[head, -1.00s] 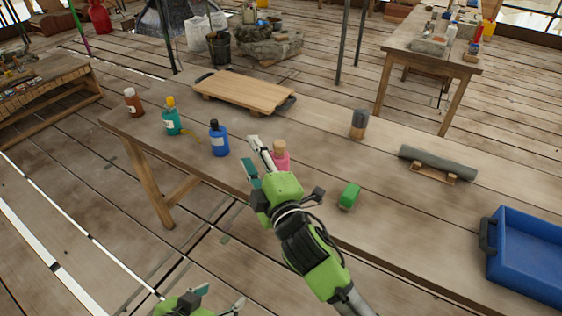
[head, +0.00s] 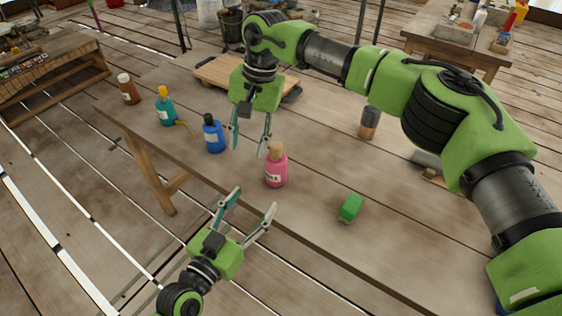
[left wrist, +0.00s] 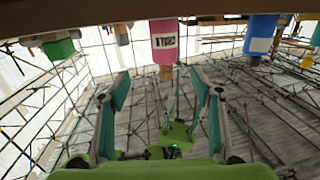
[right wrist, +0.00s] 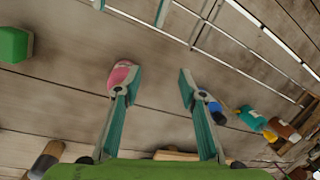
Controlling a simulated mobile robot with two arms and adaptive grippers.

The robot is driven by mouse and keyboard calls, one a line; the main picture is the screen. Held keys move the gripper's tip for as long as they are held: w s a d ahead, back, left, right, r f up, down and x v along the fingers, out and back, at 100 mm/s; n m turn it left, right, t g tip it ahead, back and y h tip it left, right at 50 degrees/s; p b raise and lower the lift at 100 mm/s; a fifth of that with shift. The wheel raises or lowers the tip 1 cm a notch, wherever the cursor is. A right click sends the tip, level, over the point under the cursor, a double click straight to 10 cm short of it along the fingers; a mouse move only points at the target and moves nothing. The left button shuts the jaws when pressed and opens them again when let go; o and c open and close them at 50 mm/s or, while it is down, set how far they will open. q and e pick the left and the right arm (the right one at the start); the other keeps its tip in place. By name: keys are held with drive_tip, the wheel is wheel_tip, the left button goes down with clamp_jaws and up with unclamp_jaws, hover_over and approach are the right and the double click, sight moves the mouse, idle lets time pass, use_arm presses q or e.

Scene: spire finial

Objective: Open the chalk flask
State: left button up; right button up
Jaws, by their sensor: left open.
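A pink flask (head: 276,170) with a tan stopper (head: 275,149) and a white label stands upright near the table's front edge. The label is too small to read surely. My left gripper (head: 255,200) is open and empty, below and in front of the flask; in the left wrist view the flask (left wrist: 163,42) appears upside down beyond its fingers. My right gripper (head: 248,150) is open, pointing down, left of the stopper and apart from it. In the right wrist view the flask (right wrist: 121,74) is partly hidden behind the left finger.
A blue bottle (head: 213,137), a teal bottle (head: 165,110) and a brown bottle (head: 129,90) stand to the left on the table. A green block (head: 350,208) lies to the right. A wooden board (head: 215,76) and a dark-topped cylinder (head: 370,122) are farther back.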

sight(271, 168)
drive_tip(key=w+d+r, duration=0.1)
drive_tip(key=d, duration=0.1)
drive_tip(key=w+d+r+h, duration=0.1)
drive_tip(key=d, duration=0.1)
drive_tip(key=d+r+h, duration=0.1)
drive_tip(key=d, duration=0.1)
drive_tip(key=shift+w+d+r+t, duration=0.2)
drive_tip(key=shift+w+t, duration=0.1)
drive_tip(key=shift+w, duration=0.1)
use_arm(q)
drive_tip(key=shift+t, duration=0.3)
drive_tip(key=x, duration=1.4)
drive_tip(key=shift+w+a+r, duration=0.2)
drive_tip(key=shift+w+r, duration=0.15)
drive_tip(key=shift+r, duration=0.05)
